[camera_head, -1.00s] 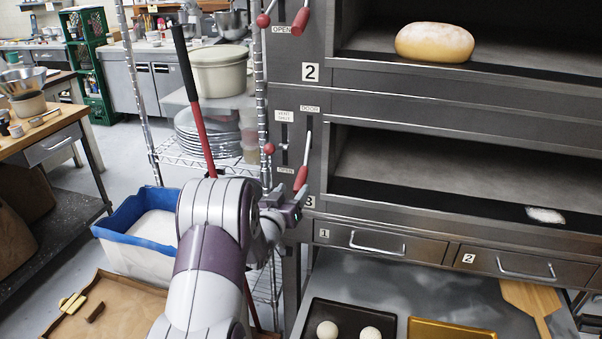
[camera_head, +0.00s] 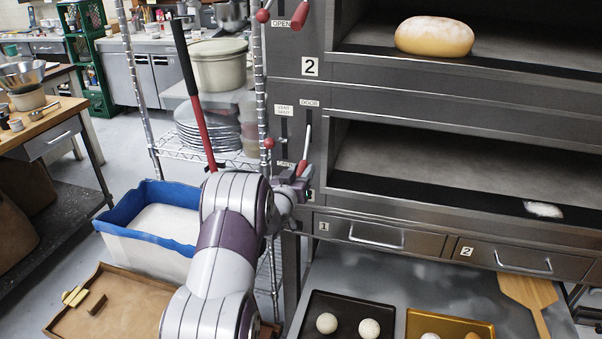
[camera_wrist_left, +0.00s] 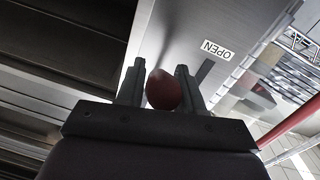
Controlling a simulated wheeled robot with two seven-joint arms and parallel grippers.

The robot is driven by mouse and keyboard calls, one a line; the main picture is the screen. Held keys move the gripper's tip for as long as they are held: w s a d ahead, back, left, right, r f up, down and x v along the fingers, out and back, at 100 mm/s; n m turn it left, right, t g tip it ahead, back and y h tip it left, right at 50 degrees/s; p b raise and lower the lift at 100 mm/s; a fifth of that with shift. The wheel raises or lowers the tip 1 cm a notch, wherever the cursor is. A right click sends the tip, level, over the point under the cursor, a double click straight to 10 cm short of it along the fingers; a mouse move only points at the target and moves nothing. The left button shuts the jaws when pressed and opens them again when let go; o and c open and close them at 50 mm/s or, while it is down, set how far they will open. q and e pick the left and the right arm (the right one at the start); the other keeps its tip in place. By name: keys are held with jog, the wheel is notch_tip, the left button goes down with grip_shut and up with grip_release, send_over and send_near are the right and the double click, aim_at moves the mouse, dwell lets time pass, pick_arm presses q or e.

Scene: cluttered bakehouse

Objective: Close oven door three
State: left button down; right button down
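The oven chamber three (camera_head: 430,178) stands open on the right, with its dark interior showing and a white patch (camera_head: 543,209) on its front ledge. Its door lever, with a red grip (camera_head: 301,168), sits low in the slot under the DOOR label. My left gripper (camera_head: 298,184) is at the lower end of this grip and hides part of it and most of the number 3 label. In the left wrist view the red grip (camera_wrist_left: 164,90) is between the two fingers (camera_wrist_left: 160,84), which appear to touch it on both sides. My right gripper is out of view.
A second red-knobbed lever (camera_head: 269,143) is close left of the gripper. A wire rack (camera_head: 150,120) and a blue-rimmed tub (camera_head: 150,225) stand left. Trays of dough (camera_head: 350,305) and a wooden peel (camera_head: 528,290) lie below. A loaf (camera_head: 434,36) is in chamber two.

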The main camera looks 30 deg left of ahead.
pick_arm(q)
jog(key=s+r+g+p, duration=0.2)
jog(key=r+p, duration=0.6)
jog(key=p, duration=0.6)
jog(key=s+d+r+g+h+p, duration=0.1)
jog(key=s+r+g+p, duration=0.2)
jog(key=p, duration=1.2)
jog(key=shift+r+g, duration=1)
jog(key=shift+r, duration=1.7)
jog(key=shift+d, duration=0.1)
